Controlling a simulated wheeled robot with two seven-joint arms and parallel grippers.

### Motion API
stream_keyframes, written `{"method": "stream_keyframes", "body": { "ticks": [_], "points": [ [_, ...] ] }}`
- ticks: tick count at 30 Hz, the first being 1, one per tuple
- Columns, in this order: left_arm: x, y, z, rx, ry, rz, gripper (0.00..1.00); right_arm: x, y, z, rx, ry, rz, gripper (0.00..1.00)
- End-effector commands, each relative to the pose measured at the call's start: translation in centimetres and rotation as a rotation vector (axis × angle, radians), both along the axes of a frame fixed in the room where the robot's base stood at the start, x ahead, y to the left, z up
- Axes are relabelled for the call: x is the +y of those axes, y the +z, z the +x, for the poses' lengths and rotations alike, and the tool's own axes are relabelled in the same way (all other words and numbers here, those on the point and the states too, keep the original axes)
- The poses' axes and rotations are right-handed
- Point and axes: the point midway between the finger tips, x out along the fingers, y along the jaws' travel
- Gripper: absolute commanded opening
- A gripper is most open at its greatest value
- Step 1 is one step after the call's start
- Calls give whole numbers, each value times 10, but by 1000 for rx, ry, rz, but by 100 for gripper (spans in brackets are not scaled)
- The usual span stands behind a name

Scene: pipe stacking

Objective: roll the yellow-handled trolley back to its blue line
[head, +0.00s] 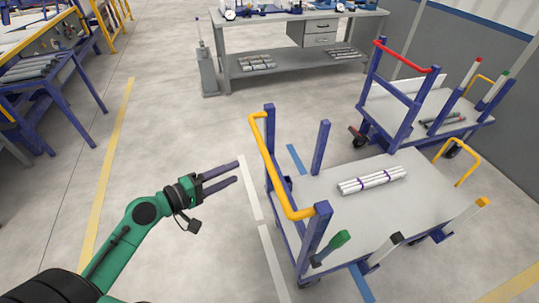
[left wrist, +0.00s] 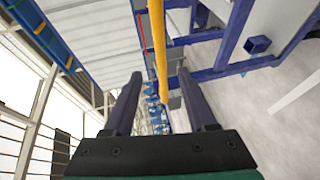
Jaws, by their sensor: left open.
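The yellow-handled trolley (head: 425,215) stands at centre right in the head view, with a grey deck and blue posts. Its yellow handle (head: 272,168) is on the left end, facing my left gripper. The blue line (head: 296,160) shows on the floor behind the trolley and again in front of it; the deck hides the middle. My left gripper (head: 236,172) is open and empty, left of the handle and apart from it. In the left wrist view the handle (left wrist: 157,45) appears between the open fingers (left wrist: 161,85), lying beyond them. My right gripper is not in view.
A bundle of white pipes (head: 372,181) lies on the deck. A red-handled trolley (head: 403,48) stands behind at the right. A grey workbench (head: 290,64) is at the back. A white floor line (head: 250,188) runs left of the trolley.

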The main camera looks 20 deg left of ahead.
Motion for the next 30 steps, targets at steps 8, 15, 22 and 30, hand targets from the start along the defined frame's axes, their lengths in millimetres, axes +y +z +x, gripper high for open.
{"method": "stream_keyframes", "body": {
  "ticks": [8, 15, 22, 30],
  "points": [
    [-39, -5, 58, -6, 3, 0, 57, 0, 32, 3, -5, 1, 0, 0],
    [-68, -19, 99, -3, 2, 2, 57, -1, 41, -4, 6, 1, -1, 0],
    [-73, -23, 106, -3, 2, 6, 57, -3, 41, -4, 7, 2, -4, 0],
    [-73, -23, 106, -2, 2, 5, 0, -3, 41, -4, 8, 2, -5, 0]
  ]
}}
